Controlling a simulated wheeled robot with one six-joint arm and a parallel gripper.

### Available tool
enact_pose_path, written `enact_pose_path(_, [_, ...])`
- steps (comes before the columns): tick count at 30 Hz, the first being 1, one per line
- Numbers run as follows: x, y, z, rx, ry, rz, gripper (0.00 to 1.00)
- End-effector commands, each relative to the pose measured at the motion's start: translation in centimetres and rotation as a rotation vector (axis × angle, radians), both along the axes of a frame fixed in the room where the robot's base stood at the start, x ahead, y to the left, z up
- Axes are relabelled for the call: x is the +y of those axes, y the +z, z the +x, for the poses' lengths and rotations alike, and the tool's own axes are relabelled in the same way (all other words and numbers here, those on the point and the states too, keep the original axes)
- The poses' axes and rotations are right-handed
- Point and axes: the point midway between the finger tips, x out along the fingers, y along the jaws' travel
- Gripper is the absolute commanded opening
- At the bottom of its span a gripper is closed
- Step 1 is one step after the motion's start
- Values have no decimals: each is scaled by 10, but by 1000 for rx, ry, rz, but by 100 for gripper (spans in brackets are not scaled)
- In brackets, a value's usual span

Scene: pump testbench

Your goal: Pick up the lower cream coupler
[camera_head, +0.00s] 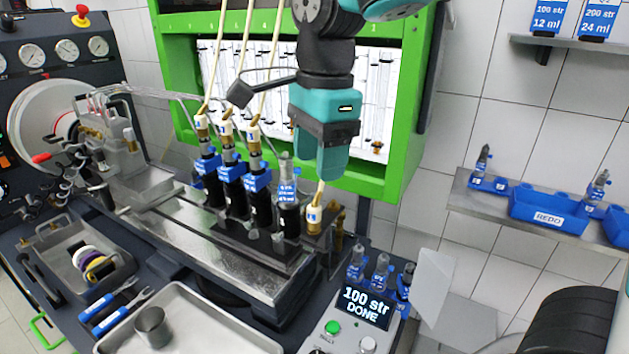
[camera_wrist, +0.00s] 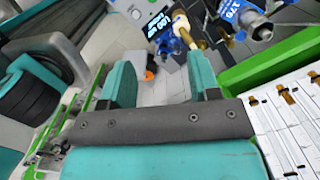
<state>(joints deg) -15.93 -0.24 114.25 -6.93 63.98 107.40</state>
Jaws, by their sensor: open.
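The lower cream coupler (camera_head: 314,216) has a cream collar with a blue mark and a brass end. It hangs on a pale hose, to the right of the row of injectors. My gripper (camera_head: 332,172) is open and empty, pointing down just above it; the hose rises to the gripper's lower end. In the wrist view the space between my two teal fingers (camera_wrist: 163,75) is empty. A cream and brass piece (camera_wrist: 184,28) shows above them there, likely this coupler. Whether a finger touches the hose cannot be told.
Several black injectors with blue clamps (camera_head: 232,178) stand left of the coupler; three carry higher cream couplers (camera_head: 227,128). The green cabinet frame (camera_head: 408,165) rises behind. A display box (camera_head: 362,310) with small blue-labelled nozzles stands in front. A metal tray (camera_head: 205,330) lies front left.

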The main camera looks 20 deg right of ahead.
Motion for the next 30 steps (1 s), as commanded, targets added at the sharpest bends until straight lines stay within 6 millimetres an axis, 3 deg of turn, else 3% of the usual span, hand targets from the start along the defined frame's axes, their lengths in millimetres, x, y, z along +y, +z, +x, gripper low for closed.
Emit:
enact_pose_path(1, [-2, 22, 10, 11, -141, -12, 56])
enact_pose_path(3, [-4, 35, 20, 23, -331, -27, 56])
enact_pose_path(6, [-7, 48, 29, 35, -530, -42, 56])
enact_pose_path(11, [-9, 51, 36, 43, -678, -51, 56])
enact_pose_path(14, [-9, 37, 36, 46, -695, -54, 56])
enact_pose_path(24, [-9, -38, 34, 47, -691, -54, 56])
enact_pose_path(30, [-9, -60, 35, 43, -691, -52, 56])
